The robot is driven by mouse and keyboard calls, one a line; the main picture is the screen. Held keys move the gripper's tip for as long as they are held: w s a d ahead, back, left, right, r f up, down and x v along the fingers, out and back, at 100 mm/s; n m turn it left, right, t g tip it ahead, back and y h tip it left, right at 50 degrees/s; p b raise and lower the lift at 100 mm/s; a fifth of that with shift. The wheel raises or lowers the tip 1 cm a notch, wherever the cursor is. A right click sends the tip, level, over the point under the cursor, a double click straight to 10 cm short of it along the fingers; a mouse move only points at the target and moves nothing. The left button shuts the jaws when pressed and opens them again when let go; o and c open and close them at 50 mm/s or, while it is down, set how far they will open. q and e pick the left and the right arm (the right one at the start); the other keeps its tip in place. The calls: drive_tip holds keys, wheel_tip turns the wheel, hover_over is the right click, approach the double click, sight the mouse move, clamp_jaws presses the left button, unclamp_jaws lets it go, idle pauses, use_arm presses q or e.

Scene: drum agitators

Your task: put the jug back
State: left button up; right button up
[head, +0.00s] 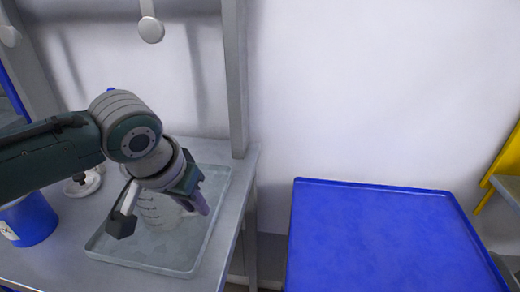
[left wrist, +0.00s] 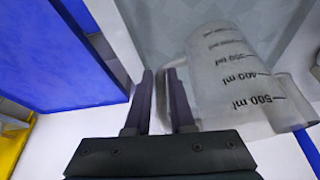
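The jug (head: 158,208) is clear and whitish with dark volume marks. In the head view it is at the shallow grey tray (head: 150,262), partly covered by my left arm; I cannot tell if its base touches the tray. In the left wrist view the jug (left wrist: 235,75) is large, right of the fingers, its marks tilted. My left gripper (head: 202,203) is at the jug's right side. In the left wrist view its fingers (left wrist: 161,85) are close together with the jug's pale handle between them. My right gripper is not in view.
A blue container (head: 30,222) stands at the left of the grey bench (head: 235,222). A metal post (head: 235,75) rises at the bench's back right. A blue-topped table (head: 385,240) is to the right, bare where it shows, with a gap between. Something yellow (head: 500,165) is at the far right.

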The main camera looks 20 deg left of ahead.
use_arm(q)
drive_tip(key=o, duration=0.3)
drive_tip(key=shift+o, duration=0.2)
drive_tip(key=shift+s+r, duration=0.1)
drive_tip(key=shift+r, duration=0.5)
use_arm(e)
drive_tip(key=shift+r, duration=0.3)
use_arm(q)
drive_tip(key=p+v, duration=0.3)
drive_tip(key=v, duration=0.7)
drive_tip(key=s+d+f+m, duration=0.1)
drive_tip(key=s+d+m, duration=0.2)
drive_tip(key=s, duration=1.4)
drive_tip(key=d, duration=0.3)
drive_tip(key=shift+g+h, duration=0.3)
drive_tip(key=shift+g, duration=0.1)
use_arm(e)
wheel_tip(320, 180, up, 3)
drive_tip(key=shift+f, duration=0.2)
use_arm(q)
drive_tip(key=shift+f, duration=0.15)
